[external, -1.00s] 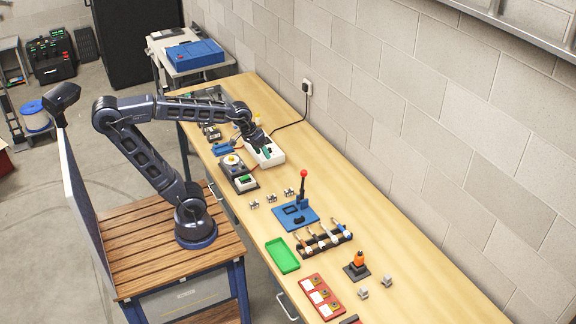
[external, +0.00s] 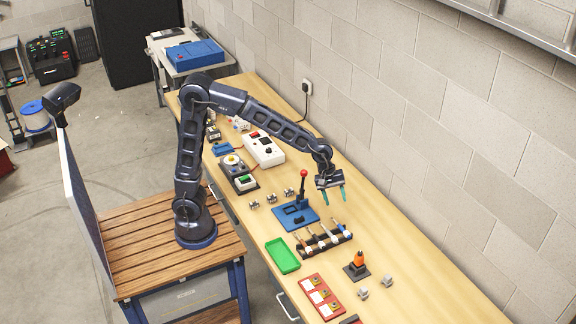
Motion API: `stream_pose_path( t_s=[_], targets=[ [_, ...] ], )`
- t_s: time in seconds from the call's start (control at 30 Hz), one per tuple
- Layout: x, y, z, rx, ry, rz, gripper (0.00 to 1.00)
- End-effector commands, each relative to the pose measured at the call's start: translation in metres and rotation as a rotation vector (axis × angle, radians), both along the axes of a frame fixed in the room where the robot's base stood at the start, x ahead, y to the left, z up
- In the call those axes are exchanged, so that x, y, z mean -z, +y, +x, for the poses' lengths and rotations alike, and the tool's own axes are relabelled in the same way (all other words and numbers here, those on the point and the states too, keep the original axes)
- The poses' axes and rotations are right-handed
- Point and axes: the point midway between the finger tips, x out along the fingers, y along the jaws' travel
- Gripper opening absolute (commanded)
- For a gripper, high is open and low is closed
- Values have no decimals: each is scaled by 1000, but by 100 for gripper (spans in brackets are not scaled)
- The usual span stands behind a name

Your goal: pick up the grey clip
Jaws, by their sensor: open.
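My gripper (external: 334,194) is open and empty. Its teal fingers point down above the workbench, to the right of the red-knobbed lever on the blue plate. Two small grey pieces lie near the bench's front right, a left one (external: 362,293) and a right one (external: 387,281); either may be the grey clip, but they are too small to tell. Three small grey and dark pieces (external: 271,199) stand in a row left of the blue plate. My gripper is apart from all of these, behind the two front pieces.
The blue plate (external: 290,222) carries an upright lever. A dark rack (external: 326,245) holds several cable-like pieces. A green tray (external: 283,256), a red panel (external: 321,297) and an orange-topped device (external: 357,266) stand nearby. The bench strip along the wall is clear.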

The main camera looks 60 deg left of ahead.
Motion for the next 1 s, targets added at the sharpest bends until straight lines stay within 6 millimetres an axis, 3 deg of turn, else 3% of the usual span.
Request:
stream_pose_path(
  t_s=[0.03,0.3,0.53,0.7,1.0],
  targets=[
    [12,-22,2,-27,28,-8,53],
    [72,-125,2,-223,172,-57,53],
    [128,-203,-12,-383,286,-76,53],
    [152,-234,-22,-455,332,-82,53],
    [173,-248,-25,-478,347,-83,53]
  ],
)
